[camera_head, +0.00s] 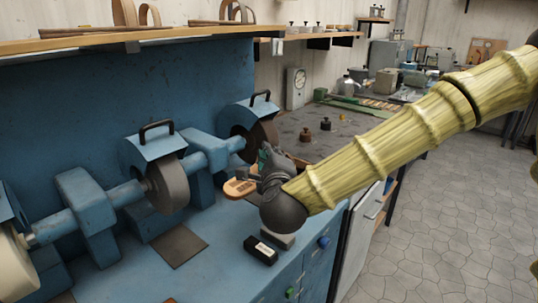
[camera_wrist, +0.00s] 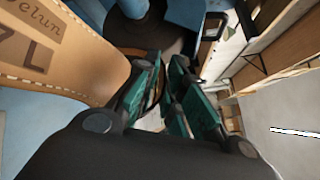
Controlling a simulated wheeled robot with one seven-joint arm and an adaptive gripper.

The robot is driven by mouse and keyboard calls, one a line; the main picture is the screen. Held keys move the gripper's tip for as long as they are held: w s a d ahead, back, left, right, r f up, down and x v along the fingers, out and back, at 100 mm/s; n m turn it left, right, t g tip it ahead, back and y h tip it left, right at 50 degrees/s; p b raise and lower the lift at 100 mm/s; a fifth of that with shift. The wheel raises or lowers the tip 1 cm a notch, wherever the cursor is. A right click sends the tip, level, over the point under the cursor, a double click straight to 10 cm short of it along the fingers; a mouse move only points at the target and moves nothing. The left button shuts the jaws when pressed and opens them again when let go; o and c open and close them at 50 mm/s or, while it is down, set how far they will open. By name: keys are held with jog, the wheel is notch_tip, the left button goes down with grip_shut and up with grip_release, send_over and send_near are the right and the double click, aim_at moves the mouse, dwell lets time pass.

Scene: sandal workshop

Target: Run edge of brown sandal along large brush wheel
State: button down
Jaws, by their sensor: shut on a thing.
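My gripper (camera_head: 266,163) is shut on the brown sandal, whose tan sole (camera_head: 238,188) sticks out to the left of the fingers in the head view. In the wrist view the sole, with dark lettering, fills the upper left (camera_wrist: 75,62), beside the green-padded fingers (camera_wrist: 165,98). The dark brown wheel (camera_head: 264,133), which looks like the large brush wheel, is under the far blue hood, just behind my gripper. It also shows at the top of the wrist view (camera_wrist: 150,35). I cannot tell whether the sandal touches it.
A grey wheel (camera_head: 167,186) and a cream wheel (camera_head: 12,270) sit on the same blue shaft, nearer and to the left. A black-and-white block (camera_head: 260,250) lies on the blue bench (camera_head: 215,265). A wooden shelf (camera_head: 130,37) runs above the machine.

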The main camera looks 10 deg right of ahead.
jog(key=shift+s+d+f+b, duration=0.25)
jog(key=shift+s+d, duration=0.35)
jog(key=shift+s, duration=0.15)
jog(key=shift+s+d+f+b, duration=0.2)
jog(key=shift+s+d, duration=0.35)
jog(key=shift+s, duration=0.2)
jog(key=shift+s+d+f+b, duration=0.25)
jog(key=shift+s+d, duration=0.35)
jog(key=shift+s, duration=0.15)
